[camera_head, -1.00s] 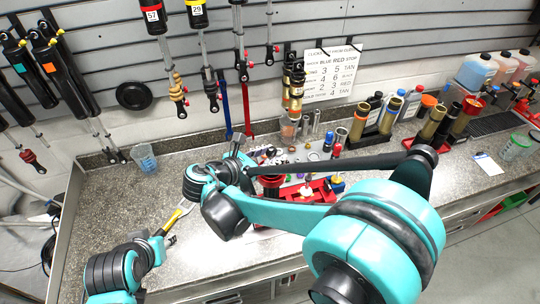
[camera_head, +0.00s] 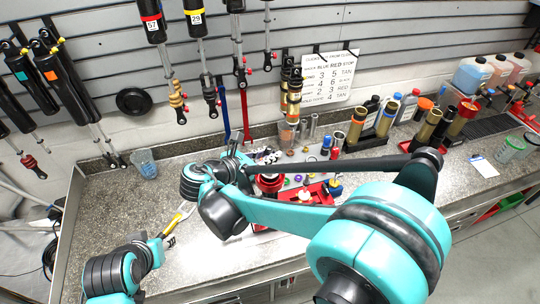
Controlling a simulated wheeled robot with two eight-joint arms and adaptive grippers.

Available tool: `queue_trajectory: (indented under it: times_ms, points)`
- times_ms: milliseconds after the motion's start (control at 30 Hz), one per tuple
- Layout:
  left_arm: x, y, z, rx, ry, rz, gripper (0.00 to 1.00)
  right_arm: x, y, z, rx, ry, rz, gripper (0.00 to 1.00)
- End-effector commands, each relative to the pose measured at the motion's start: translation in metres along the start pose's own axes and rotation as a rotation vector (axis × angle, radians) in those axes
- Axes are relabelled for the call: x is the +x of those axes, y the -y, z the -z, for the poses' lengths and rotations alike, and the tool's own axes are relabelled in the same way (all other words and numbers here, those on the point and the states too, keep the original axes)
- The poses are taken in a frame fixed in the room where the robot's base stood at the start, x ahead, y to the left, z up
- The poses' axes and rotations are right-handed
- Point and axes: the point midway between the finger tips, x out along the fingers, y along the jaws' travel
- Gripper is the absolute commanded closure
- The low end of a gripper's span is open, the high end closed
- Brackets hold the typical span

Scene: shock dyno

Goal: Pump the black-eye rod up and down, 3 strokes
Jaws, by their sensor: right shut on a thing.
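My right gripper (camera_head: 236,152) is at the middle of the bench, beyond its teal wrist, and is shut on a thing. Its fingers are small and partly covered by my own arm, so its grip on the black-eye rod cannot be made out. A red and black cylindrical part (camera_head: 269,184) shows just right of the wrist, partly behind my arm. My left gripper (camera_head: 172,238) is at the lower left, low over the bench, close to a yellow-handled tool (camera_head: 181,214). I cannot tell whether its fingers hold it.
A red tray (camera_head: 318,193) with small parts lies behind my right forearm. A blue measuring cup (camera_head: 145,164) stands at the back left. Gold-topped cylinders (camera_head: 388,117) and bottles (camera_head: 472,74) stand at the right. Shocks hang on the wall (camera_head: 152,22). Bench at left (camera_head: 115,205) is clear.

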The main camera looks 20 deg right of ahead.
Motion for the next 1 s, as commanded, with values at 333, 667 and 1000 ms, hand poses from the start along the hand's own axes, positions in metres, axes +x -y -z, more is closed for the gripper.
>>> queue_trajectory:
  times_ms: [333,667,1000]
  points:
    - [-0.017,0.000,0.012,0.000,0.000,0.000,0.62,-0.011,0.000,-0.027,0.000,0.002,0.000,1.00]
    - [-0.021,0.000,0.015,0.000,0.000,0.000,0.62,-0.014,0.000,-0.035,0.000,0.002,0.000,1.00]
    - [-0.020,0.000,0.015,0.000,0.000,0.000,0.62,-0.014,0.000,-0.034,0.000,0.001,0.000,1.00]
